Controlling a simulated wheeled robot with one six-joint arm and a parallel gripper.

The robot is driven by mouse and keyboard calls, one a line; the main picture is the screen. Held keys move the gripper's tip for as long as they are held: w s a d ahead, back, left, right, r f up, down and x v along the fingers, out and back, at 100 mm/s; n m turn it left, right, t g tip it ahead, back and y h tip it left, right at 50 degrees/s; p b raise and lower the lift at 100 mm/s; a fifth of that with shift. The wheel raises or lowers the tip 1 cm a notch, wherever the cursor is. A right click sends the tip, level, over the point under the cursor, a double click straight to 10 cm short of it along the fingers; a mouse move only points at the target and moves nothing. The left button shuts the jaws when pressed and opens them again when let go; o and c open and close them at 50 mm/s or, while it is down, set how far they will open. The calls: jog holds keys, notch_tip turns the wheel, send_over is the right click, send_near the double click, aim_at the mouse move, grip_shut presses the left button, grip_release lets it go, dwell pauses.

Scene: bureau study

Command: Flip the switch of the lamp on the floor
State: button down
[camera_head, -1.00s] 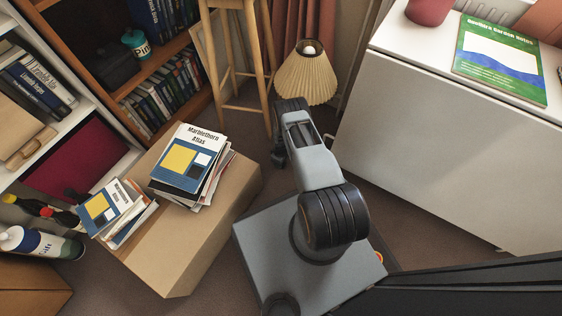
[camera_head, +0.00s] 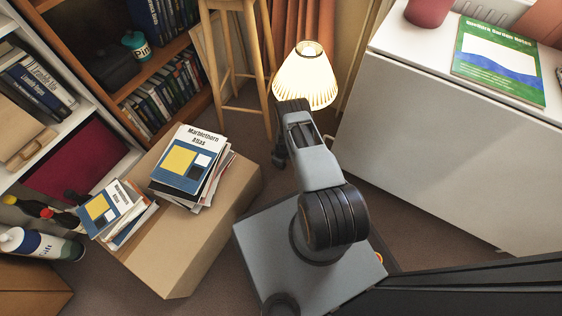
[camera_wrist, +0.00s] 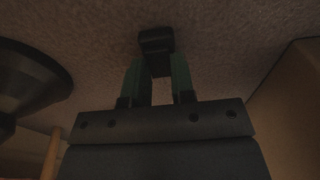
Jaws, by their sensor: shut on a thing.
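The floor lamp (camera_head: 306,78) has a pleated cream shade and is lit, glowing warmly between the wooden stool and the white cabinet. Its dark round base (camera_wrist: 30,80) shows at the left of the wrist view. A small black switch (camera_wrist: 156,50) lies over the carpet in the wrist view, between the tips of my gripper (camera_wrist: 157,72). The green-tinted fingers are shut on the switch. In the head view my arm hides the gripper, the switch and the lower part of the lamp.
A cardboard box (camera_head: 165,265) with books (camera_head: 187,160) on it stands left of my arm. A wooden stool (camera_head: 238,60) is behind, near the lamp. A white cabinet (camera_head: 450,150) stands at the right. A bookshelf (camera_head: 170,60) is at the back left.

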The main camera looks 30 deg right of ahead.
jog(key=p, duration=0.2)
jog(key=shift+s+r+t+p, duration=0.1)
jog(key=shift+r+t+p, duration=0.2)
jog(key=shift+t, duration=0.1)
jog(key=shift+f+y+p, duration=0.3)
jog(key=shift+p, duration=0.25)
jog(key=c, duration=1)
grip_release()
jog(key=shift+d, duration=0.1)
jog(key=shift+o, duration=0.2)
notch_tip(320, 180, up, 14)
jog(key=s+d+p, duration=0.1)
jog(key=p, duration=1)
jog(key=shift+s+f, duration=0.15)
jog(key=shift+s, duration=0.2)
